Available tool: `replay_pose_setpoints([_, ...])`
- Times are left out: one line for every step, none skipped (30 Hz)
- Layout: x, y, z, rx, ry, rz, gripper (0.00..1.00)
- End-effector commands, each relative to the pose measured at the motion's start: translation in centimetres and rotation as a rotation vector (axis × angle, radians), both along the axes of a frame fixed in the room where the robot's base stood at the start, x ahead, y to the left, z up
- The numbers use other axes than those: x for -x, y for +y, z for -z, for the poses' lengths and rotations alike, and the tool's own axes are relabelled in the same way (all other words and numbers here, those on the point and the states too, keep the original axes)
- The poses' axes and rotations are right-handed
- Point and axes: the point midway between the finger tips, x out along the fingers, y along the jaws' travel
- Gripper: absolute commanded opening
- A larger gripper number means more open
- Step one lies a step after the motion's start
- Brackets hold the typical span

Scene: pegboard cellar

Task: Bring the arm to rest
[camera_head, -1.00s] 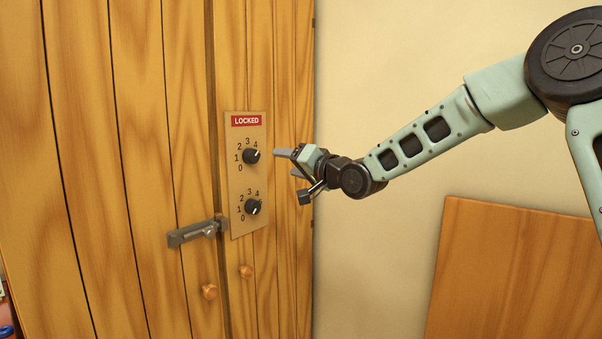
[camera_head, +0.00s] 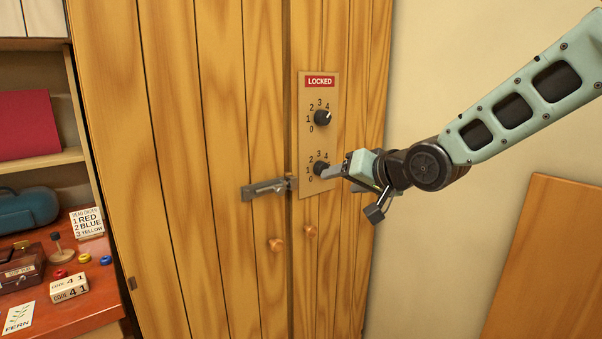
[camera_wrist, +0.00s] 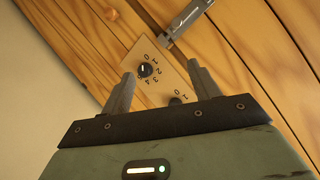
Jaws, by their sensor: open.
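My gripper (camera_head: 340,175) is in front of the lower dial of the cabinet's lock plate, at its right side in the head view. Its jaws are open and empty. In the wrist view the two fingers of my gripper (camera_wrist: 160,76) stand apart, with the lower dial (camera_wrist: 146,70) showing between them; I cannot tell whether they touch it. The lower dial (camera_head: 320,168) is partly covered by a finger in the head view. The upper dial (camera_head: 322,117) is uncovered there, its mark towards 4. A red sign (camera_head: 320,81) above reads LOCKED.
A metal latch (camera_head: 268,188) spans the wooden cabinet doors (camera_head: 225,130), above two round knobs. At left, a red desk (camera_head: 95,302) holds a CODE 41 block (camera_head: 69,287) and a card (camera_head: 87,222) reading RED, BLUE, YELLOW. A wooden panel (camera_head: 550,260) leans at right.

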Motion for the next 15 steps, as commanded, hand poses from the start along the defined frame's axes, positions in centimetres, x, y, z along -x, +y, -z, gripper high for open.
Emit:
replay_pose_setpoints([3.2,1.8,2.0,0.102,0.065,-0.048,0.61])
replay_pose_setpoints([4.9,2.3,3.2,0.161,0.106,-0.072,0.61])
replay_pose_setpoints([7.4,2.8,4.7,0.237,0.159,-0.107,0.61])
replay_pose_setpoints([9.3,3.0,5.7,0.294,0.197,-0.135,0.61])
replay_pose_setpoints([11.3,3.2,6.7,0.348,0.236,-0.165,0.61])
replay_pose_setpoints([13.9,3.2,7.9,0.418,0.289,-0.206,0.61])
replay_pose_setpoints([16.0,3.1,8.8,0.469,0.328,-0.240,0.61])
replay_pose_setpoints([18.0,3.0,9.5,0.517,0.366,-0.274,0.61])
replay_pose_setpoints([20.7,2.6,10.3,0.576,0.416,-0.321,0.61])
replay_pose_setpoints([22.6,2.4,10.9,0.618,0.452,-0.358,0.61])
replay_pose_setpoints([24.5,2.0,11.3,0.656,0.486,-0.393,0.61])
replay_pose_setpoints([26.8,1.5,11.9,0.700,0.529,-0.439,0.61])
replay_pose_setpoints([28.4,1.1,12.2,0.728,0.560,-0.471,0.61])
replay_pose_setpoints([29.8,0.7,12.4,0.753,0.586,-0.501,0.61])
replay_pose_setpoints([31.5,0.2,12.7,0.782,0.619,-0.539,0.61])
